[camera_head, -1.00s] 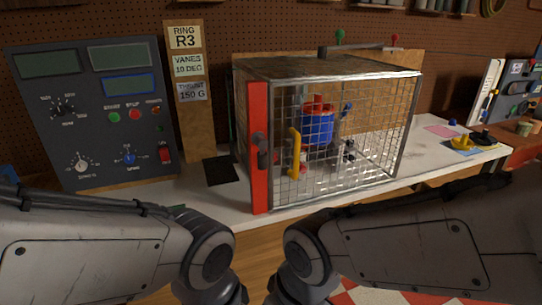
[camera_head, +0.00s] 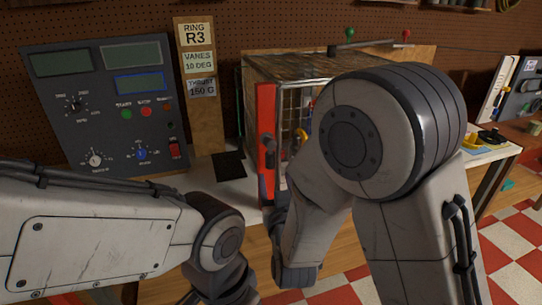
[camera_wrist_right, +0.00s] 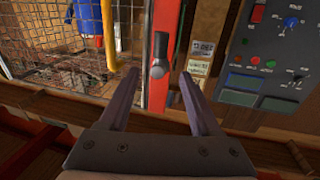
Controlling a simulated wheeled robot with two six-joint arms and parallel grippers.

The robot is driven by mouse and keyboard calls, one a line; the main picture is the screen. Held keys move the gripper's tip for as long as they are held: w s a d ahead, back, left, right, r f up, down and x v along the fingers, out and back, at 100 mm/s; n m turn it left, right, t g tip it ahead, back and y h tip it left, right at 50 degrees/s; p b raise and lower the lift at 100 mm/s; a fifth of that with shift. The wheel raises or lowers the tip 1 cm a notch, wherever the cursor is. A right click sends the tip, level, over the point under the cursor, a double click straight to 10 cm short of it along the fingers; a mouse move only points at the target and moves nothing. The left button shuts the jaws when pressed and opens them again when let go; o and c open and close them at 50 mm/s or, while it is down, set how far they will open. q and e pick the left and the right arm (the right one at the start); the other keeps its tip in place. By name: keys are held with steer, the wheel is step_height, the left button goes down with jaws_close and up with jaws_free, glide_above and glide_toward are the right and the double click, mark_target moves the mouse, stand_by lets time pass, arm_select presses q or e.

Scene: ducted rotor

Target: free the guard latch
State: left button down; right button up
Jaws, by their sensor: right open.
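The guard is a wire-mesh cage (camera_head: 292,70) on the bench, with a red upright bar (camera_head: 266,105) at its front left edge. A dark latch handle (camera_head: 268,143) sits on this bar. In the right wrist view, the red bar (camera_wrist_right: 158,92) and the latch's rounded dark knob (camera_wrist_right: 157,71) show between the fingers of my right gripper (camera_wrist_right: 159,80). In the head view, my right arm hides much of the cage front. My left arm is at lower left; its gripper is out of view.
A control panel (camera_head: 85,105) stands left of the cage. Inside the cage is a blue cylinder (camera_wrist_right: 89,16) with a yellow handle (camera_wrist_right: 109,40). A yellow item (camera_head: 478,142) lies on the bench at right.

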mark_target(271, 157)
steer(key=w+p, duration=0.1)
steer(key=w, duration=0.2)
steer(key=w+p, duration=0.1)
steer(key=w, duration=0.2)
steer(key=w+a+p, duration=0.1)
steer(key=w, duration=0.2)
steer(key=shift+w+r, duration=0.1)
steer(key=shift+r, duration=0.05)
steer(key=shift+w+a, duration=0.1)
steer(key=shift+w, duration=0.4)
jaws_close()
stand_by(0.7)
